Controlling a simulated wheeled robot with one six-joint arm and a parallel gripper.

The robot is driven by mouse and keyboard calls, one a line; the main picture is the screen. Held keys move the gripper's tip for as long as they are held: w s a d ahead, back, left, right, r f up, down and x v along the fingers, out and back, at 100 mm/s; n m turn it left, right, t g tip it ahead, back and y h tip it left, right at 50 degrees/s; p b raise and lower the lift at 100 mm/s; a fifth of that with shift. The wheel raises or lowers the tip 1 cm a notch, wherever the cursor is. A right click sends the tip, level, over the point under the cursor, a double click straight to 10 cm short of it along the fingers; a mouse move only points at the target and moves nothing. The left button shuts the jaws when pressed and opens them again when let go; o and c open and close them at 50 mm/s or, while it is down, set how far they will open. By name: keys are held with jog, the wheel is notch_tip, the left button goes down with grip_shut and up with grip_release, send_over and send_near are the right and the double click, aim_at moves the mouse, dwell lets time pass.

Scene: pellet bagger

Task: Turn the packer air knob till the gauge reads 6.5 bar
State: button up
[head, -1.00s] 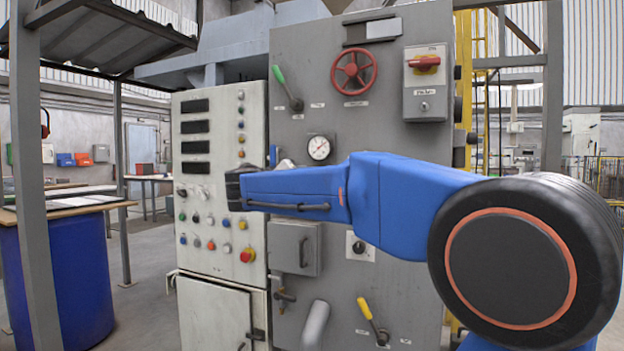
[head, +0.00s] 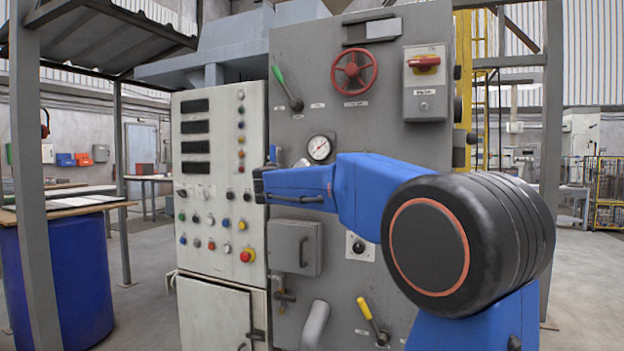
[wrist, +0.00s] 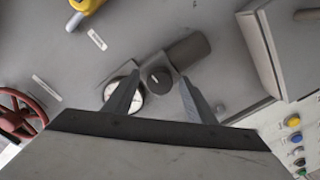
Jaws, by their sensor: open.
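The packer air knob (wrist: 158,79) is a dark round knob with a pale mark, on a grey fitting with a dark cylinder. In the wrist view my gripper (wrist: 160,77) is open, one finger on each side of the knob. I cannot tell whether the fingers touch it. The white round gauge (head: 319,148) is on the grey panel just above my arm in the head view. Its needle is thin and its scale is too small to read. One finger partly covers it in the wrist view. In the head view my forearm hides the knob.
A red handwheel (head: 354,72), a green lever (head: 289,90) and a red-handled switch box (head: 425,85) are above. A handled grey box (head: 295,247), a black selector (head: 358,246) and a yellow lever (head: 371,318) are below. The button panel (head: 212,170) is at left.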

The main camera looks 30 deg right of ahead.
jog(key=c, duration=1)
jog(key=shift+n, duration=1.5)
jog(key=shift+c, duration=0.2)
jog(key=o, duration=1)
jog(key=shift+o, duration=0.2)
jog(key=v, duration=1.7)
jog(key=shift+s, duration=0.2)
jog(key=shift+a+f, duration=0.1)
jog(key=shift+a, duration=0.05)
